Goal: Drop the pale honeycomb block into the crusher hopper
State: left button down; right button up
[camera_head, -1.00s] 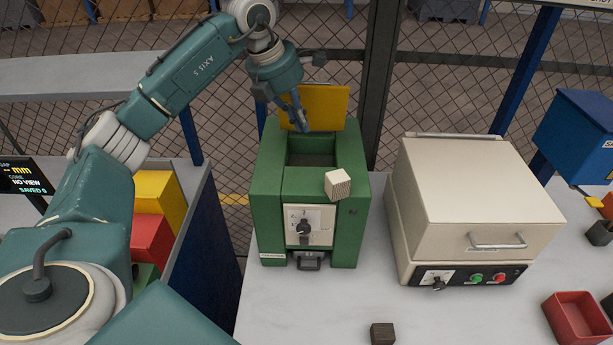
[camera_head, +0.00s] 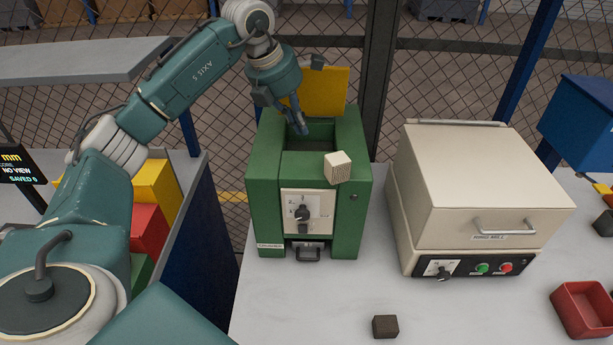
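The pale honeycomb block (camera_head: 338,168) rests tilted on the front right top edge of the green crusher (camera_head: 266,205), outside the hopper opening. The crusher hopper (camera_head: 312,136) is a dark rectangular opening in the crusher's top, with a yellow flap (camera_head: 325,92) standing up behind it. My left gripper (camera_head: 299,124) points down at the left part of the hopper opening, behind and left of the block and apart from it. Its fingers are seen nearly edge-on, and I see nothing held in them. My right gripper is not in view.
A cream oven-like box (camera_head: 470,175) with a handle stands right of the crusher. A dark cube (camera_head: 385,326) lies on the front of the table. A red tray (camera_head: 583,309) is at the right edge.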

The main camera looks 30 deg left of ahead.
pick_arm(q)
jog(key=c, duration=2)
grip_release()
jog(key=s+a+r, duration=0.1)
jog(key=s, duration=0.3)
jog(key=s+a+r, duration=0.2)
jog(key=s, duration=0.1)
jog(key=s+a+r, duration=0.1)
jog(key=s, duration=0.3)
jog(key=shift+s+a+r, duration=0.2)
jog(key=shift+s+a, duration=0.15)
jog(key=shift+a, duration=0.05)
jog(key=shift+s, duration=0.65)
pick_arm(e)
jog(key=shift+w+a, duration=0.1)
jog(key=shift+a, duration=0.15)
pick_arm(q)
jog(key=shift+a, duration=0.1)
